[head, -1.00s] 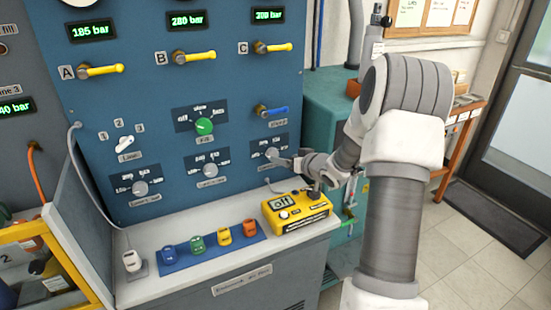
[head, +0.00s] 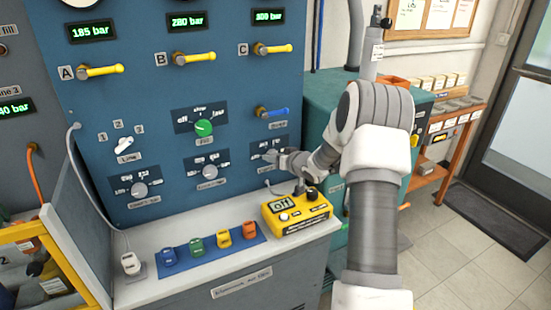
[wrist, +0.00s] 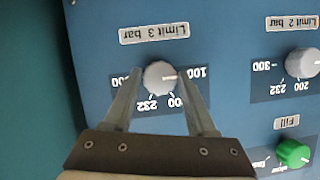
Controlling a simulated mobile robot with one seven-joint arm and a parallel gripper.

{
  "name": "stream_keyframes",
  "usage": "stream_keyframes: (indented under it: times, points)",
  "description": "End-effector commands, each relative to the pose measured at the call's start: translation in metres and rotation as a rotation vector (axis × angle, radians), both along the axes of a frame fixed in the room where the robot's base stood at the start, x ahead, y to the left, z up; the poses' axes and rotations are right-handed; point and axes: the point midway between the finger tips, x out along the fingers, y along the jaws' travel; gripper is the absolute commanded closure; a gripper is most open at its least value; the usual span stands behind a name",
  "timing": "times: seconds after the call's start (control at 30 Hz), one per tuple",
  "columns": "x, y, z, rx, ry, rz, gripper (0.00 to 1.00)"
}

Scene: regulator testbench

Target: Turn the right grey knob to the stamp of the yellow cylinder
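The right grey knob (head: 271,155) is on the blue panel, under the blue-handled lever. In the upside-down wrist view, this knob (wrist: 160,77) sits below the label "Limit 3 bar", and its pointer line faces the 100 mark on the right. Marks 232 and 300 also show on its scale. My gripper (wrist: 158,74) is open, with one finger on each side of the knob; I cannot tell whether they touch it. In the head view my gripper (head: 280,158) partly covers the knob. I cannot identify the yellow cylinder or read its stamp.
A yellow device reading "off" (head: 297,209) stands on the ledge just below my gripper. Several coloured blocks lie on a blue mat (head: 183,258). Two other grey knobs (head: 210,171) (head: 140,189) and a green knob (head: 204,127) are to the left.

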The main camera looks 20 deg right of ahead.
Motion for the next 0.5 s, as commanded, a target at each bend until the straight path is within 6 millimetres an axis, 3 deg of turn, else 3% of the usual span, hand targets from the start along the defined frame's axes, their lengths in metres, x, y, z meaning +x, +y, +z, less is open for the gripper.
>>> stream_keyframes:
  times: [0.03, 0.3, 0.5]
  points:
    - [-0.0001, 0.0, 0.0, 0.0, 0.0, 0.0, 0.54]
    - [-0.0002, 0.0, 0.0001, 0.0, 0.0, 0.0, 1.0]
    - [-0.0003, -0.0001, 0.0011, 0.012, 0.001, 0.001, 1.0]
